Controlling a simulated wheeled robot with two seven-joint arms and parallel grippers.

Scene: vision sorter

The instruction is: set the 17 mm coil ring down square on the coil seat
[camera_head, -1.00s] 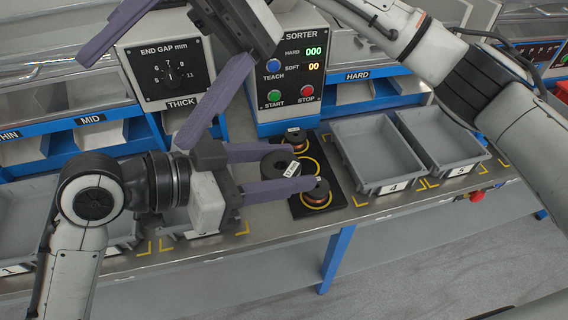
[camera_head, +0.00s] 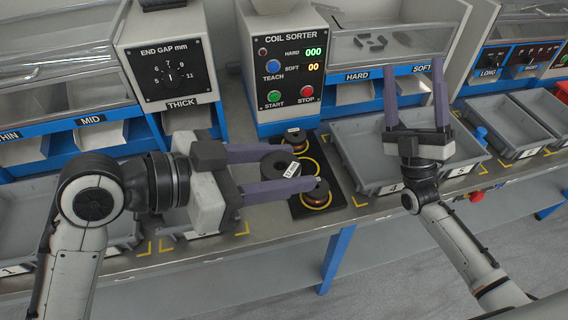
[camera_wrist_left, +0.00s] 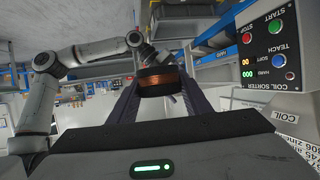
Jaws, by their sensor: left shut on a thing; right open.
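The coil ring (camera_head: 272,162), a dark disc with a small white label, is held between the fingers of my left gripper (camera_head: 303,166). In the left wrist view the ring (camera_wrist_left: 158,78) shows a copper winding between black flanges. The black seat board (camera_head: 334,198) lies on the bench with yellow circles. The held ring is over or beside its left edge; its height above the board cannot be told. Part of a yellow circle, the middle seat (camera_head: 317,162), shows right of the ring. My right gripper (camera_head: 413,66) is open and empty, over the grey trays.
One spool (camera_head: 295,137) stands at the board's far end, another (camera_head: 318,194) at its near end, close to my left fingers. The coil sorter box (camera_head: 290,75) stands behind. Grey trays (camera_head: 372,187) are at right. The bench's front strip (camera_head: 290,225) is clear.

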